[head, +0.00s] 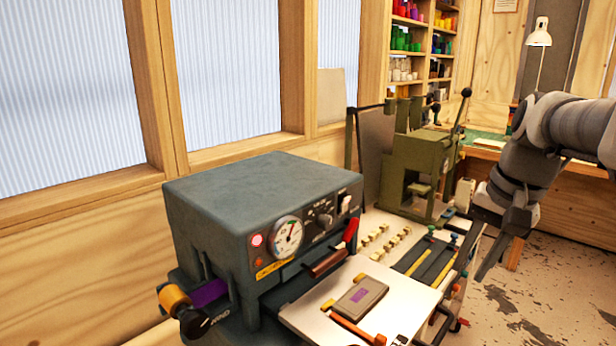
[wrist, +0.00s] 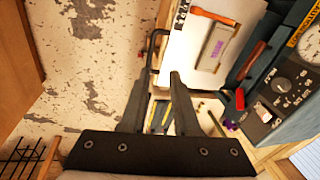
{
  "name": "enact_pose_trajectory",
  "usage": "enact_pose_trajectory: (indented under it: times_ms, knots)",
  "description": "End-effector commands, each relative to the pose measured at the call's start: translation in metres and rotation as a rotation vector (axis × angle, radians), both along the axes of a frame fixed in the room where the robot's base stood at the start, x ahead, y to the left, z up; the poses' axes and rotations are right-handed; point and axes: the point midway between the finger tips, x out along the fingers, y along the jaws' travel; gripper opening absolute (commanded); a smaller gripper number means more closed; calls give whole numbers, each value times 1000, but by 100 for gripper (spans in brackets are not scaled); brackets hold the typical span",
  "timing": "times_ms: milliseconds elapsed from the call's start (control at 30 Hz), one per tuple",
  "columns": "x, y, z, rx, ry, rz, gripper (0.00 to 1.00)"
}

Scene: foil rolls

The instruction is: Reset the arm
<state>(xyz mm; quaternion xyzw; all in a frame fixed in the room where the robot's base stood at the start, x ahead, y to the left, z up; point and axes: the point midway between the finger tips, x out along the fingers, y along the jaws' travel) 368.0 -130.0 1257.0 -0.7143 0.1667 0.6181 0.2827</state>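My arm comes in from the right side of the head view, bent downward, with my gripper (head: 488,250) hanging to the right of the bench. In the wrist view my gripper (wrist: 160,76) shows two dark fingers with a clear gap between them. It looks open, and nothing is held between the fingers. The grey machine (head: 265,205) with a dial stands left of my gripper. An orange roll (head: 174,298) with a purple foil band (head: 208,292) sits at its lower left.
A pale plate (head: 400,310) in front of the machine carries a grey block (head: 361,296) with a purple patch. A green press (head: 418,165) stands behind, near small brass pieces (head: 385,240). A black handle (wrist: 153,45) is close to my fingertips. Worn floor (head: 545,300) lies open at right.

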Motion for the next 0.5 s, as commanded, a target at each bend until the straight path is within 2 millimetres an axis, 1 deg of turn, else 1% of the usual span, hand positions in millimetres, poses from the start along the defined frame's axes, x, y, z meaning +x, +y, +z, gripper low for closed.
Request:
enact_pose_trajectory:
  times_ms: [33,200,400,500]
  knots:
    - [-9,14,1,-15,-27,43,30]
    - [-39,55,-6,-78,-108,193,30]
    - [-76,95,-22,-172,-206,369,30]
    - [-93,111,-33,-221,-253,450,30]
